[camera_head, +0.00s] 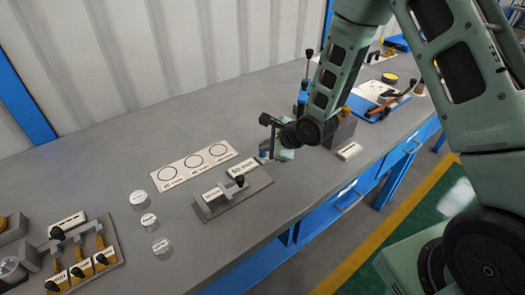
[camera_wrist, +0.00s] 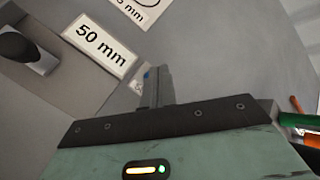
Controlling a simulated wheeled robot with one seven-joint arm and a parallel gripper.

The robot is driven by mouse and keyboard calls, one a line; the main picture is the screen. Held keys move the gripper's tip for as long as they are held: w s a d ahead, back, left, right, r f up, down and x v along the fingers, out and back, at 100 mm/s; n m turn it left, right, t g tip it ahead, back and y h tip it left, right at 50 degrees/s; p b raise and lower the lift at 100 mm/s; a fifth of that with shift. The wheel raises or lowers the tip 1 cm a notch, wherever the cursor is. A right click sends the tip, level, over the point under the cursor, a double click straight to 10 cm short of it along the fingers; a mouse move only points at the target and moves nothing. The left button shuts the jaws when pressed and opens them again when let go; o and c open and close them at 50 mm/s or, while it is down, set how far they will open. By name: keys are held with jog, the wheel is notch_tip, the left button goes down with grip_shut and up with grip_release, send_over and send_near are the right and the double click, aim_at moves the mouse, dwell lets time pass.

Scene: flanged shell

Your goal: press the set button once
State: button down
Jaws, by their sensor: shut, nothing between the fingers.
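My gripper (camera_head: 268,156) is shut and empty, low over the bench at the right end of a grey gauge block (camera_head: 222,207). In the wrist view its closed fingers (camera_wrist: 157,80) point away from the camera. A small blue spot (camera_wrist: 146,76) shows right beside the fingertips, with a pale label (camera_wrist: 137,87) partly hidden by them. I cannot tell whether the blue spot is the set button or whether the fingers touch it. The block carries a "50 mm" plate (camera_wrist: 100,44) and a black knob (camera_head: 240,181), which also shows in the wrist view (camera_wrist: 18,46).
A white card with circles (camera_head: 194,168) lies behind the block. Several white discs (camera_head: 138,198) stand to its left. A lever fixture (camera_head: 85,262) is at the lower left. A small white plate (camera_head: 349,151) and a blue tray (camera_head: 370,105) lie to the right.

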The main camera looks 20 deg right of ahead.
jog(key=shift+r+p, duration=0.4)
jog(key=shift+r, duration=0.15)
jog(key=shift+r, duration=0.15)
notch_tip(320, 180, up, 5)
jog(key=p, duration=0.4)
dwell(0.6)
jog(key=s+a+r+n+g+h, duration=0.1)
jog(key=s+a+r+n+g, duration=0.1)
jog(key=s+a+r+n, duration=0.4)
jog(key=s+a+r+n+g+h, duration=0.1)
jog(key=s+r+n+g, duration=0.15)
jog(key=s+n, duration=0.5)
jog(key=s+r+n+g+h, duration=0.1)
jog(key=s+r+n, duration=0.2)
jog(key=s+n, duration=0.4)
jog(key=s+r+n+g+h, duration=0.1)
jog(key=s+r+n, duration=0.3)
jog(key=s+n, duration=0.4)
jog(key=s+g, duration=0.1)
jog(key=s, duration=0.3)
jog(key=shift+r, duration=0.2)
